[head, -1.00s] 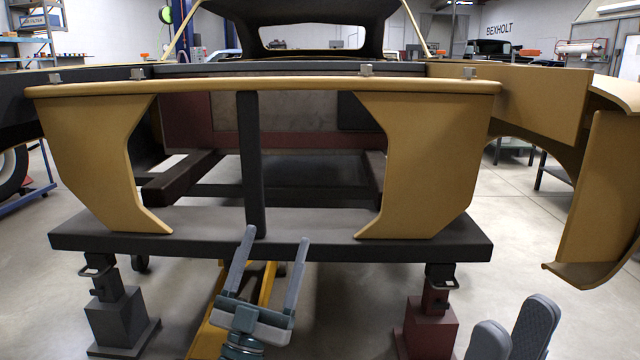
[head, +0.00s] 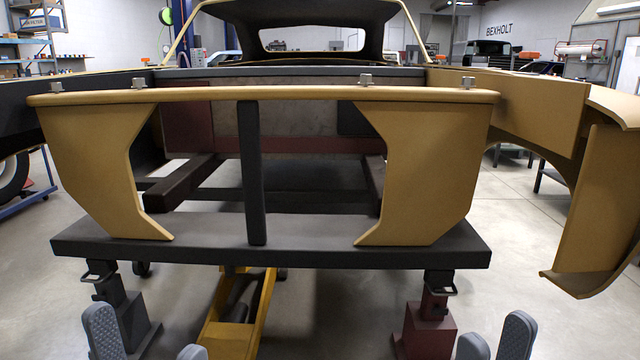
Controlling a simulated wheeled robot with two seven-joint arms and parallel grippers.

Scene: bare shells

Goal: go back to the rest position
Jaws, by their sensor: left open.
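My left gripper (head: 147,332) is at the bottom left edge of the head view, in front of the left stand. Its two grey padded fingers are apart with nothing between them. My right gripper (head: 495,332) is at the bottom right, beside the dark red stand in the picture. Its fingers are also apart, with nothing visible between them. Only the finger ends of both grippers show; the rest is cut off below.
A tan car front panel (head: 430,170) stands ahead, with a dark crossbeam (head: 320,252) low across it. Stands (head: 428,328) hold the beam at both ends. A yellow floor jack (head: 228,338) lies under the middle. A curved tan fender (head: 592,220) hangs at right.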

